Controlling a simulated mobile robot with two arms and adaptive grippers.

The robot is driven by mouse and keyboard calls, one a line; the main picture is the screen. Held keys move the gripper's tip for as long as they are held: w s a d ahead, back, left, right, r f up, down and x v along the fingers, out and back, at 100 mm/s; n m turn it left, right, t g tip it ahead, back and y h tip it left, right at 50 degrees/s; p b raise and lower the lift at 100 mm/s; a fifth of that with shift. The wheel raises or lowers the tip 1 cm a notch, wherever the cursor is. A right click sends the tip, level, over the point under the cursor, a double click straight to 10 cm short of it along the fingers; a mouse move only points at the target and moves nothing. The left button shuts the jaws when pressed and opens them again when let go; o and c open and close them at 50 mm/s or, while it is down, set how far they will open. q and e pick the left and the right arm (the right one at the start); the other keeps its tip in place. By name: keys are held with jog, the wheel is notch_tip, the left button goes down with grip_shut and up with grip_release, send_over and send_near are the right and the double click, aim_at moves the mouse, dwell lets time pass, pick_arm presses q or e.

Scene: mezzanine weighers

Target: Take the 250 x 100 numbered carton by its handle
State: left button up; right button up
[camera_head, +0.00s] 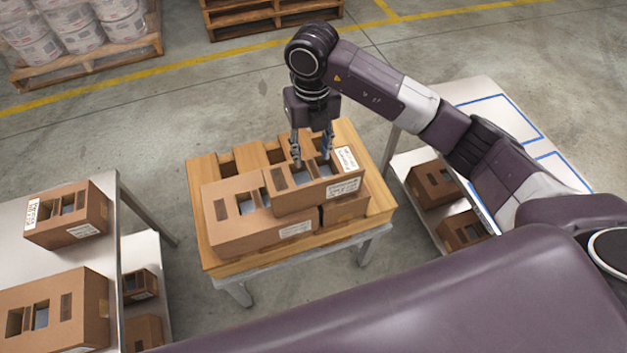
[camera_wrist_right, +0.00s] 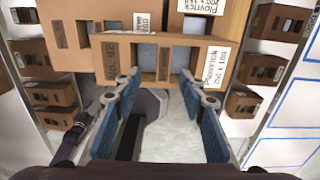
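The numbered carton (camera_head: 290,204) is brown, with openings in its top and white labels. It sits on top of other cartons on the wooden-topped table. In the right wrist view the carton (camera_wrist_right: 150,68) shows "No. 92" and a label reading 250 x 100. A narrow bar, its handle (camera_wrist_right: 163,63), lies between two openings. My right gripper (camera_head: 311,161) points down at the carton's top. Its two blue-padded fingers, also in the right wrist view (camera_wrist_right: 160,80), are spread on either side of the handle and look clear of it. My left gripper is not in view.
A larger carton (camera_head: 228,225) and a smaller one (camera_head: 350,207) lie beneath or beside it on the wooden table (camera_head: 198,180). Shelving with cartons stands at left (camera_head: 120,240) and right (camera_head: 405,165). Pallets (camera_head: 90,62) stand at the back. Grey floor lies between.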

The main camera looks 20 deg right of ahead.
aim_at(314, 171)
jog(key=shift+d+f, duration=0.2)
jog(key=shift+f, duration=0.2)
jog(key=f, duration=0.2)
jog(key=f+p, duration=0.1)
jog(key=f, duration=0.1)
jog(key=f+p, duration=0.1)
jog(key=f, duration=0.1)
jog(key=shift+s+f, duration=0.1)
jog(key=shift+s, duration=0.2)
jog(key=shift+f, duration=0.35)
jog(key=shift+w, duration=0.1)
jog(key=shift+c, duration=0.5)
jog(key=shift+d, duration=0.1)
grip_shut()
jog(key=shift+r, duration=0.1)
